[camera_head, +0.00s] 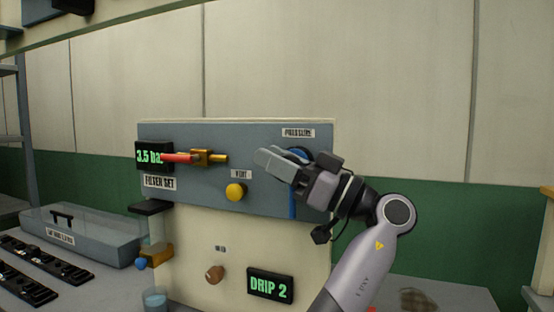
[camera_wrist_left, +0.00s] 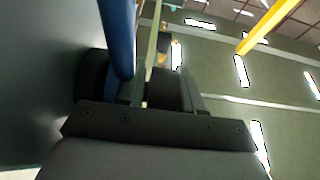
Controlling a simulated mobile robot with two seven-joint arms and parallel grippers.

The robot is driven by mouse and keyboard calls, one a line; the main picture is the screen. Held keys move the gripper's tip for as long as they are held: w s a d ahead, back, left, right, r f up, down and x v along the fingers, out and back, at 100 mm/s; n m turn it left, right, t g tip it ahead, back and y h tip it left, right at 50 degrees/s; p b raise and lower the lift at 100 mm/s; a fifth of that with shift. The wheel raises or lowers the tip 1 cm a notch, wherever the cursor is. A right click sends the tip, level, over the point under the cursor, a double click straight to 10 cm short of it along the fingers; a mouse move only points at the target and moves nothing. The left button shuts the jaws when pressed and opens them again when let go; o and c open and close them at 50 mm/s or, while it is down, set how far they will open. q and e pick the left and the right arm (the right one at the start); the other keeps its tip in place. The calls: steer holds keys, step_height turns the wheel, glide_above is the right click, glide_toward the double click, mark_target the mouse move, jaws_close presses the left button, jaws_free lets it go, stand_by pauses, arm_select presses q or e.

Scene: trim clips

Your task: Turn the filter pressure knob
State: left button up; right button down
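A blue round knob (camera_head: 299,154) sits under the PRESSURE label (camera_head: 298,133) on the grey panel, mostly hidden behind my left gripper (camera_head: 278,165). The left gripper is in front of the panel at the knob. In the left wrist view, a blue bar (camera_wrist_left: 119,40) runs between the dark fingers (camera_wrist_left: 130,88), close to the left finger, with a gap to the right one. The gripper looks open; whether it touches the blue part cannot be told. A display (camera_head: 154,156) reads about 3.5 bar, above a FILTER SET label (camera_head: 160,181). My right gripper is not in view.
A red-handled brass valve (camera_head: 205,158) and a yellow VENT knob (camera_head: 235,191) stick out left of the gripper. Below are a brown knob (camera_head: 215,274) and a DRIP 2 display (camera_head: 270,286). A grey lidded case (camera_head: 80,238) stands at left.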

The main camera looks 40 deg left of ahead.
arm_select(q)
jaws_close()
steer(key=shift+h, duration=0.3)
steer(key=shift+f+h+b, duration=0.1)
steer(key=shift+h+b, duration=0.35)
steer(key=shift+h, duration=0.05)
steer(key=shift+o, duration=0.6)
jaws_free()
